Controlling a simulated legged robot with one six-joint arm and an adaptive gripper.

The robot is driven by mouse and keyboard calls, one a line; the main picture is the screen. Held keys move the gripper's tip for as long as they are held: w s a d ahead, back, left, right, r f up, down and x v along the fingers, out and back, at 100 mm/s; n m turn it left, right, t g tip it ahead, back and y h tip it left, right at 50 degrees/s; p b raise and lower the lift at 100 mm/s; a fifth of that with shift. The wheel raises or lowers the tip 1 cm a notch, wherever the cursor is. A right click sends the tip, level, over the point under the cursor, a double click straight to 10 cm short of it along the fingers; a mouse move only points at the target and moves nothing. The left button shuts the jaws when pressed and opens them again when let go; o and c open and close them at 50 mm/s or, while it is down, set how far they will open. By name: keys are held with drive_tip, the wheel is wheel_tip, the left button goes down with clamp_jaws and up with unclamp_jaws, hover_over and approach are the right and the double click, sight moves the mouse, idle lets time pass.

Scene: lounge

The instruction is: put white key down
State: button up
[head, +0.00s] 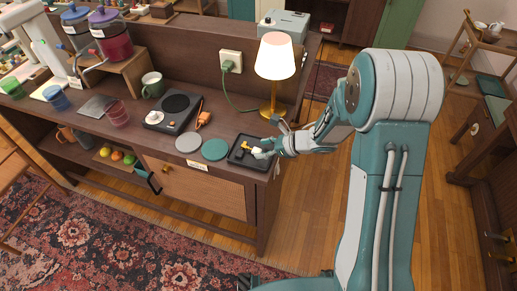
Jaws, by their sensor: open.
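My gripper (261,150) is over the right end of the long wooden counter, at a small black tray (236,160). It is open. A small pale, whitish piece shows right at the fingertips, and it may be the white key. It is too small to tell whether it touches the fingers or rests on the tray. A small yellow item (247,146) lies in the tray just left of the fingers. My gripper and wrist hide the right part of the tray.
A lit lamp (275,62) stands behind the tray. Left of the tray are a teal disc (215,149), a grey disc (188,142) and a black hotplate (174,107). Wooden floor lies to the right.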

drive_tip(key=s+d+r+m+t+h, duration=0.1)
drive_tip(key=d+r+m+t+h, duration=0.4)
drive_tip(key=d+r+m, duration=0.55)
drive_tip(key=s+d+r+m+t+h, duration=0.1)
drive_tip(key=d+r+m+t+h, duration=0.2)
drive_tip(key=d+r+m+h, duration=0.7)
drive_tip(key=s+a+r+m+g+y, duration=0.1)
drive_tip(key=s+a+m+g+y, duration=0.1)
drive_tip(key=s+m, duration=0.9)
drive_tip(key=s+a+r+m+g+y, duration=0.1)
drive_tip(key=s+a+m+g, duration=0.3)
drive_tip(key=s+m, duration=0.8)
drive_tip(key=a+m+y, duration=0.1)
drive_tip(key=a+m, duration=0.1)
drive_tip(key=m, duration=0.4)
